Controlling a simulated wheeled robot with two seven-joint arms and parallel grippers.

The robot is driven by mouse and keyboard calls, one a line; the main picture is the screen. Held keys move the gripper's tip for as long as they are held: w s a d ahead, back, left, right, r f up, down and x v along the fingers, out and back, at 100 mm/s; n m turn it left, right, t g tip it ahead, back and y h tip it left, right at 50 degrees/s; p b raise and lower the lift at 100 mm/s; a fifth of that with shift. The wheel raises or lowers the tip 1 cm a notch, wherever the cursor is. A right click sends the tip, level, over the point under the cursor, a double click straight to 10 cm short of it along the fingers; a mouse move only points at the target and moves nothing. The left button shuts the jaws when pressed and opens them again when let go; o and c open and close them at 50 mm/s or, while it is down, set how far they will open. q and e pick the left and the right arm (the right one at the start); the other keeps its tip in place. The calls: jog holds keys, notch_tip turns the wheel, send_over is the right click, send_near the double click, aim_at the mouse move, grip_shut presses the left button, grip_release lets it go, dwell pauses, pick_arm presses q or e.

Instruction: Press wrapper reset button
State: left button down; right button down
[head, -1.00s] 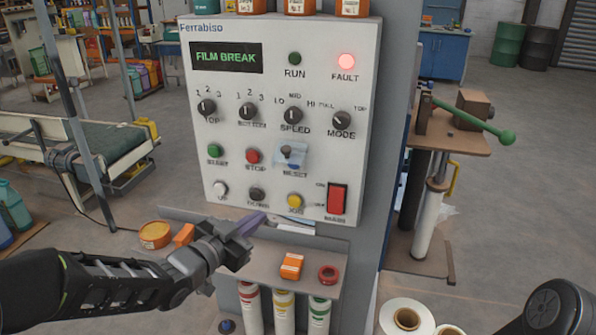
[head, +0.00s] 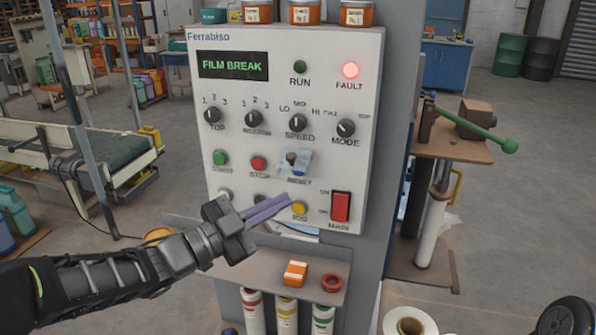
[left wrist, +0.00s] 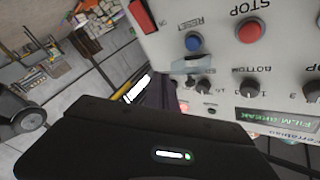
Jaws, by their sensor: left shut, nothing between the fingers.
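The white control panel (head: 230,100) reads FILM BREAK on its display (head: 233,66), and its red FAULT lamp (head: 350,70) is lit. The reset button (head: 291,157) sits right of the red STOP button, with a clear bluish flap (head: 301,163) at it. In the left wrist view the reset button (left wrist: 194,42) shows blue and unobstructed, with the flap (left wrist: 192,65) beside it. My left gripper (head: 286,202) is shut and empty, its purple fingers pointing right. In the head view the tips lie below the reset label, beside the yellow JOG button; contact cannot be told.
The red MAIN switch (head: 341,206) is right of the JOG button (head: 299,208). A shelf (head: 250,272) below the panel holds an orange box (head: 295,272) and a red ring (head: 331,282). A bench with a green-handled lever (head: 480,136) stands to the right.

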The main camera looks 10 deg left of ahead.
pick_arm(q)
jog(key=w, duration=0.8)
jog(key=shift+w+d, duration=0.25)
dwell(1.9)
jog(key=shift+w, duration=0.4)
